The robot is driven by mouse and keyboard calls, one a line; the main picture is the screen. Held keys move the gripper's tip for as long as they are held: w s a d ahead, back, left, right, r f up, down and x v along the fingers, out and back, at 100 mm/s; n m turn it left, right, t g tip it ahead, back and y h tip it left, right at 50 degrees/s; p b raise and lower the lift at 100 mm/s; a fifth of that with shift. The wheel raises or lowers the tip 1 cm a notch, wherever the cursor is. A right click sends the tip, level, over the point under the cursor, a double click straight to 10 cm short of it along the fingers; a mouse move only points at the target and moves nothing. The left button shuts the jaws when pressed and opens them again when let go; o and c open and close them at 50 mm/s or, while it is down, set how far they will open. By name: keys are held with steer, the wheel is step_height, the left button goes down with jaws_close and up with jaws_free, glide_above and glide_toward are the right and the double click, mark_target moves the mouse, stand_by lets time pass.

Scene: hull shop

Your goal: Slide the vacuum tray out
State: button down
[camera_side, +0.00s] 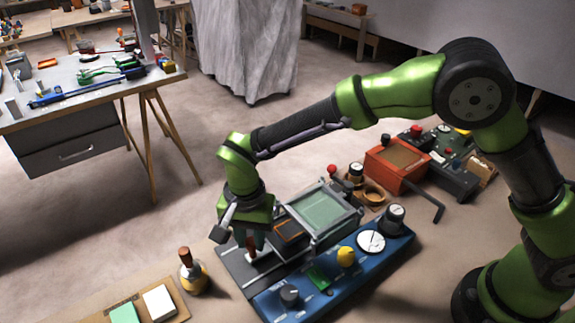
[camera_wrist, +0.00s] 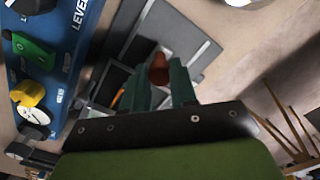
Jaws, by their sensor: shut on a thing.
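My gripper (camera_side: 252,246) points down at the near left end of the apparatus, with its fingers shut on a red-brown handle (camera_wrist: 159,70). The handle stands between the two dark green fingers in the wrist view. The vacuum tray (camera_side: 287,231) seems to be the dark piece with an orange edge just beside the gripper, in front of a glass-topped chamber (camera_side: 321,211). A dark tray part also shows left of the fingers in the wrist view (camera_wrist: 112,84). How the handle joins the tray is hidden by the fingers.
A blue panel (camera_side: 350,273) with knobs, a gauge and a yellow button runs along the near side. A dark grey base plate (camera_side: 232,264) extends under my gripper. A brown-capped bottle (camera_side: 193,272) and a board with pads stand nearby. An orange box (camera_side: 397,166) stands behind.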

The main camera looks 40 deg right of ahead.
steer(key=a, duration=0.5)
steer(key=c, duration=1.2)
jaws_free()
steer(key=shift+o, duration=0.2)
steer(key=shift+r, duration=0.15)
step_height(320, 180, up, 17)
